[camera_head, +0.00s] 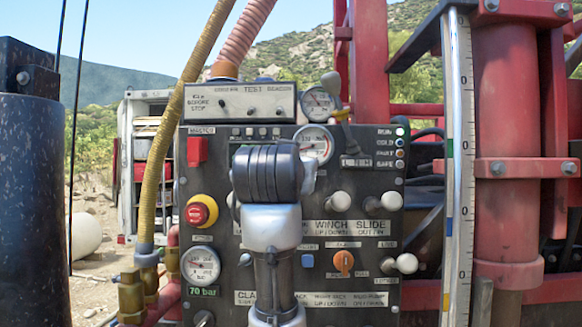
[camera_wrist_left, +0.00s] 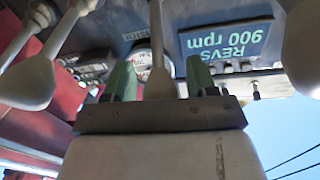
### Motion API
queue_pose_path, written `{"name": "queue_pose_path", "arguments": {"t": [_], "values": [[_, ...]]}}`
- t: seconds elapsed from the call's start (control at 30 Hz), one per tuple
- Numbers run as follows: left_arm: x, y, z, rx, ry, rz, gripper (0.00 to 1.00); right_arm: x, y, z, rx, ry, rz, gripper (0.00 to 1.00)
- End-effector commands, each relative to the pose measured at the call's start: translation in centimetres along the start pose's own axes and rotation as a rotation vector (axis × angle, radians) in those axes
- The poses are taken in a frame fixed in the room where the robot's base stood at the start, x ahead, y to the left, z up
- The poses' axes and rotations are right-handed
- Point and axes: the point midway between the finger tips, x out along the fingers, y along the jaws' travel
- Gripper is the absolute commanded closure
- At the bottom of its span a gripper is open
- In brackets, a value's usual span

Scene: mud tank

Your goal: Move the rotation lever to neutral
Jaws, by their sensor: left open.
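The grey control panel (camera_head: 320,272) stands ahead, with several white-knobbed levers. The winch lever (camera_head: 338,201) and slide lever (camera_head: 391,201) show right of my arm. No rotation label is readable; my left wrist covers the panel's middle. In the head view my left gripper's fingers are hidden behind its black wrist. In the left wrist view my left gripper (camera_wrist_left: 160,80) is open, its two green fingers on either side of a pale lever (camera_wrist_left: 158,82). I cannot tell whether they touch it, nor which lever it is. My right gripper is not in view.
A red emergency knob (camera_head: 198,213), an orange switch (camera_head: 343,262) and pressure gauges, one at the lower left (camera_head: 200,264), crowd the panel. More white knobs (camera_wrist_left: 25,82) stand close beside the fingers. A yellow hose (camera_head: 165,140) runs left; a red mast (camera_head: 505,150) stands right.

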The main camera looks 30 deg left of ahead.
Motion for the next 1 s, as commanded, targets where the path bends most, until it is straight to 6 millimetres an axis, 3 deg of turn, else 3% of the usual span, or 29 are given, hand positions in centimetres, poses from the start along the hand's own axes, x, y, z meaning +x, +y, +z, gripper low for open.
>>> {"name": "queue_pose_path", "arguments": {"t": [0.17,0.53,0.77,1.0], "values": [[0.0,0.0,0.1,0.0,-0.001,0.0,0.43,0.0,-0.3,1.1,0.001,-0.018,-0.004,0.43],[0.0,0.0,0.0,0.0,0.0,0.0,0.99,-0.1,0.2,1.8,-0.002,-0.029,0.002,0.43],[-0.2,0.1,0.6,0.003,0.021,-0.004,1.0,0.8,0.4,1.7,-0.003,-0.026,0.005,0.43],[-1.3,0.6,2.8,0.024,0.191,-0.031,1.0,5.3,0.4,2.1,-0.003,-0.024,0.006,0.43]]}}
